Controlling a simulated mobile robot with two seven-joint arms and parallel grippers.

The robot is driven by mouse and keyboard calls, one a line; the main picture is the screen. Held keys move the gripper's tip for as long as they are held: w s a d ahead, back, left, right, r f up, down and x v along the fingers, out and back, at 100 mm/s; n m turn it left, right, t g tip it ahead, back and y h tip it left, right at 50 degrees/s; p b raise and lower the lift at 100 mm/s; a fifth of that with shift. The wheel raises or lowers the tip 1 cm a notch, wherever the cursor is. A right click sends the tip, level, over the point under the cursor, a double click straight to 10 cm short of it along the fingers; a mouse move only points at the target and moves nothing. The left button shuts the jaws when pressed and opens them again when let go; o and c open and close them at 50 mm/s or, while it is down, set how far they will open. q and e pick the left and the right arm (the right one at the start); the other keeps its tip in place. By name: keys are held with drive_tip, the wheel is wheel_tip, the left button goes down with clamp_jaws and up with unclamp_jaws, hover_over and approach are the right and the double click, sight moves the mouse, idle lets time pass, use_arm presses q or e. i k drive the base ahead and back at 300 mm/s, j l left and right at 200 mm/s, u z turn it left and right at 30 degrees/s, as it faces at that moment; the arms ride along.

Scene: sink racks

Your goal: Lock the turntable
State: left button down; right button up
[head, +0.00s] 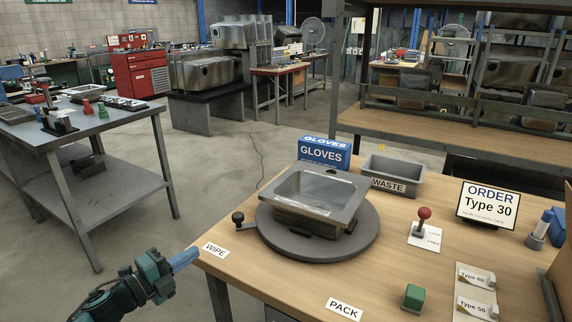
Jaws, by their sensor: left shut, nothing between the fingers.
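The turntable (368,240) is a round dark grey disc on the wooden workbench. A metal sink (283,195) with clear wrapping inside sits on it. A small black knob (238,217) stands at the turntable's left edge. My left gripper (188,255) is shut and empty, with blue fingers, off the bench's left edge near the WIPE label and apart from the turntable. My right gripper is not in view.
On the bench are a blue GLOVES box (324,155), a grey WASTE bin (392,177), an ORDER Type 30 sign (487,205), a green block (413,297) and WIPE (215,250) and PACK (344,309) labels. Bare wood lies between turntable and lever. A grey side table (100,127) stands left.

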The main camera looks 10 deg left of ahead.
sight(424, 213)
drive_tip(key=k+j, duration=0.75)
drive_tip(key=k, duration=0.1)
